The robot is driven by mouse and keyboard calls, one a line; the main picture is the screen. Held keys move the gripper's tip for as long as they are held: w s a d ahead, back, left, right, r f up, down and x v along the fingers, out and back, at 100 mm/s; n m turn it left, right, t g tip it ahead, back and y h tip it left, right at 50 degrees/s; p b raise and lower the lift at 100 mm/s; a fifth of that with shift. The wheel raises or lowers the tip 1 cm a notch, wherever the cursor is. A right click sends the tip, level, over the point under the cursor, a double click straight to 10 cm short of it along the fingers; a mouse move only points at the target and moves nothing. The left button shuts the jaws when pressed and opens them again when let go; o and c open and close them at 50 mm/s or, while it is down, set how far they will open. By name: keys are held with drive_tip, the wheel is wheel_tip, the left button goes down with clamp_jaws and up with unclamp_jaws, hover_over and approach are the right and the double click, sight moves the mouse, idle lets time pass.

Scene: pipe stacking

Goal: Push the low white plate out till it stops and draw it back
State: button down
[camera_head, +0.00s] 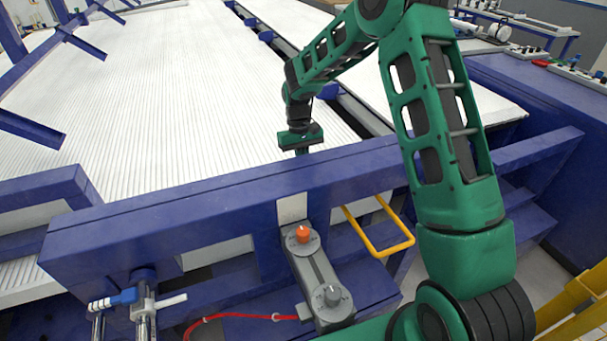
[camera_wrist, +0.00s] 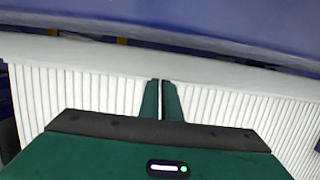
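A smooth white plate (camera_wrist: 100,62) runs as a low band across the wrist view, between the ribbed white bed and a blue beam. I cannot pick this plate out in the head view, where the front blue beam hides that spot. My gripper (camera_head: 301,151) points down just behind the front blue beam, over the ribbed white bed. In the wrist view my gripper's two green fingers (camera_wrist: 161,82) are together with only a thin slit between them, and nothing shows held. Their tips reach up to the plate's lower edge; I cannot tell whether they touch it.
The blue beam (camera_head: 165,219) crosses in front of my gripper. A grey control box (camera_head: 318,272) with an orange knob and a yellow handle (camera_head: 373,243) are on its near side. The ribbed white bed (camera_head: 150,100) is wide and clear to the left and behind.

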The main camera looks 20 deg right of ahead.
drive_tip(key=v, duration=1)
drive_tip(key=shift+r, duration=0.4)
drive_tip(key=shift+w, duration=0.1)
drive_tip(key=s+d+r+t, duration=0.1)
drive_tip(key=s+r, duration=0.2)
drive_tip(key=s+d+r+t, duration=0.1)
drive_tip(key=s+d+r, duration=0.1)
drive_tip(key=s+r, duration=0.1)
drive_tip(key=s+d+r+t, duration=0.1)
drive_tip(key=s+d+r, duration=0.1)
drive_tip(key=s+r, duration=0.1)
drive_tip(key=shift+s+t, duration=0.3)
drive_tip(key=shift+s, duration=0.6)
drive_tip(key=s+d+r+m+t, duration=0.15)
drive_tip(key=s+t, duration=0.25)
drive_tip(key=s, duration=1.1)
drive_tip(key=s+d+f+m+g, duration=0.2)
drive_tip(key=s+d+m+g, duration=0.2)
drive_tip(key=s+d, duration=0.8)
drive_tip(key=s+m, duration=0.2)
drive_tip(key=s, duration=0.2)
drive_tip(key=shift+g, duration=0.4)
